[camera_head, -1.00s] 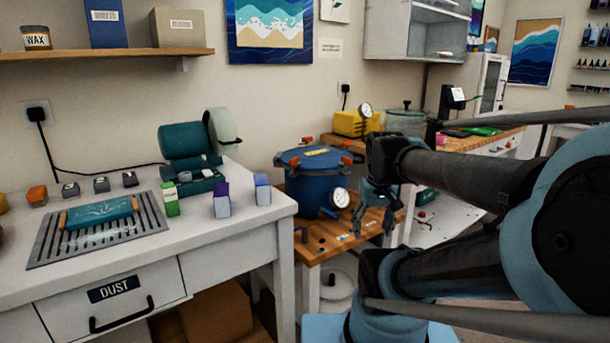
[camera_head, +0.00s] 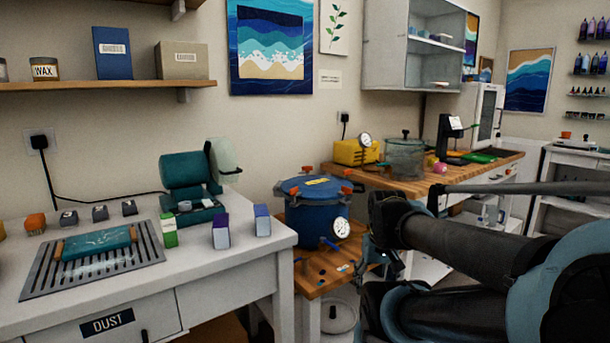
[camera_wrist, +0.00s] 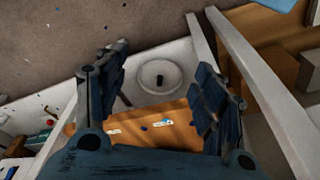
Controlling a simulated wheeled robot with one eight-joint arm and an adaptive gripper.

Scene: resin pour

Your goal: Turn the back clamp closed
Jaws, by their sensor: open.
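The blue pressure pot (camera_head: 310,215) stands on a low wooden bench, with a gauge (camera_head: 341,227) on its front. Its blue lid (camera_head: 311,186) carries orange clamps around the rim. The back clamp (camera_head: 307,169) shows as a small orange piece at the far rim; I cannot tell its turn angle. My gripper (camera_head: 376,262) is low at the bench's right edge, right of and below the pot lid, partly hidden by my arm. In the wrist view my gripper (camera_wrist: 163,62) is open and empty, over the wooden bench edge; the pot is not in that view.
The low bench top (camera_head: 318,275) has small knobs and holes. A white round container (camera_head: 338,315) sits beneath it and shows in the wrist view (camera_wrist: 161,76). A white table (camera_head: 255,258) stands left of the pot. A yellow pump (camera_head: 356,152) and clear chamber (camera_head: 404,158) stand behind, right.

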